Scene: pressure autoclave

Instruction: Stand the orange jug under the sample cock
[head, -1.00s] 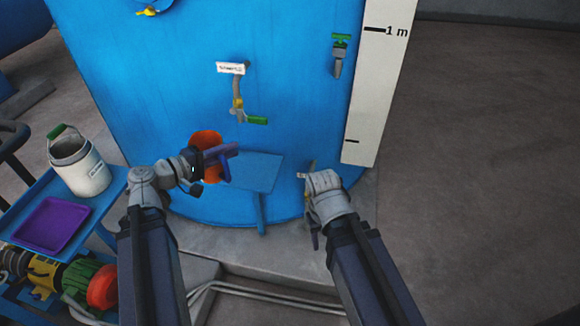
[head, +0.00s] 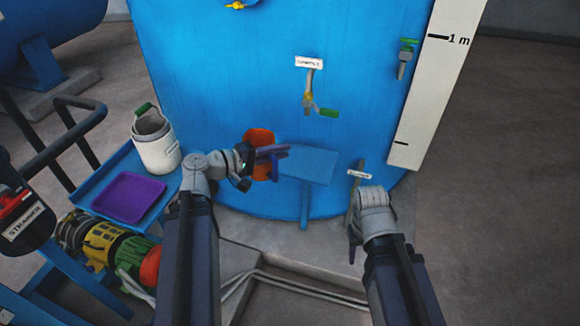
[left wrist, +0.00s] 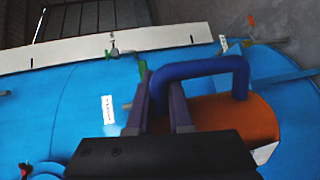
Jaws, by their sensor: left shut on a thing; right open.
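The orange jug (head: 259,138) is off the ground, in front of the blue vessel's lower wall. My left gripper (head: 280,153) is shut on its blue handle and partly hides it. In the left wrist view, the jug's orange body (left wrist: 230,117) and blue handle (left wrist: 205,69) lie beside the fingers (left wrist: 164,95). The sample cock (head: 308,98), with a yellow body and green lever, is on the vessel wall under a white label, above and right of the jug. A small blue shelf (head: 309,165) sits below the cock, right of the jug. My right gripper (head: 354,235) is open and empty, low at right.
A blue trolley (head: 105,168) at left holds a white can (head: 155,143) and a purple tray (head: 128,198). A white scale (head: 435,90) runs up the vessel's right side. The floor at right is clear.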

